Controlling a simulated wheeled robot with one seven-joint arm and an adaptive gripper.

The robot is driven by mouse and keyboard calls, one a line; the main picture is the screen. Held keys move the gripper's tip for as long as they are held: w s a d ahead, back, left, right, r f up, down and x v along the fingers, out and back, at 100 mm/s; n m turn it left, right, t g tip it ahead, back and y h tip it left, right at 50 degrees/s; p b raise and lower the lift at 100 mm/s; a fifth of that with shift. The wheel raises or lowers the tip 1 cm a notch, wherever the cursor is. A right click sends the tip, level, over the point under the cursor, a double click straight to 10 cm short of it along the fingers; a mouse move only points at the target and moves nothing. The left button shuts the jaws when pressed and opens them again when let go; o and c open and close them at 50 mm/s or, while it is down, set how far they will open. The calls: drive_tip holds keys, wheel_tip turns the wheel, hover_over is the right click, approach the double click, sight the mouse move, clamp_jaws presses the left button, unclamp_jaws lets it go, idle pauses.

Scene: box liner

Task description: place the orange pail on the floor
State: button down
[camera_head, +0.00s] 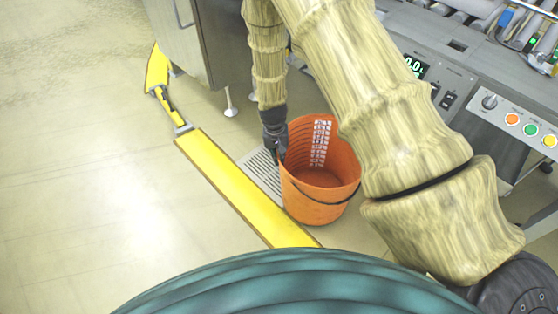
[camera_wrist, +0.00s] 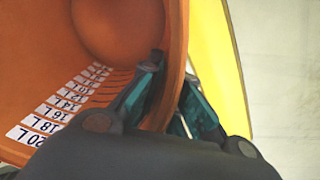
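The orange pail (camera_head: 308,208) is upright, near the middle of the head view, with a thin dark handle hanging down its side. White volume markings show on its inner wall, also seen in the wrist view of the pail (camera_wrist: 120,100). My gripper (camera_head: 281,157) is at the pail's left rim. In the wrist view my gripper (camera_wrist: 172,76) has one finger inside the pail and one outside, closed on its wall. The pail's base is low, by the floor (camera_head: 100,190); I cannot tell whether it touches.
A yellow bar (camera_head: 225,180) runs along the floor left of the pail. A floor grate (camera_head: 262,170) lies beside the pail. A grey machine with a control panel (camera_head: 510,115) stands at the right, and a metal cabinet (camera_head: 215,45) behind. Open floor lies left of the bar.

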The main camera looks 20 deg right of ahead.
drive_tip(key=shift+f+b, duration=0.35)
drive_tip(key=shift+f, duration=0.65)
drive_tip(key=c, duration=1.6)
unclamp_jaws()
drive_tip(key=shift+f, duration=0.15)
drive_tip(key=shift+c, duration=0.2)
wheel_tip(320, 180, up, 12)
drive_tip(key=a+p, duration=0.1)
drive_tip(key=p, duration=0.3)
drive_tip(key=shift+w, duration=0.25)
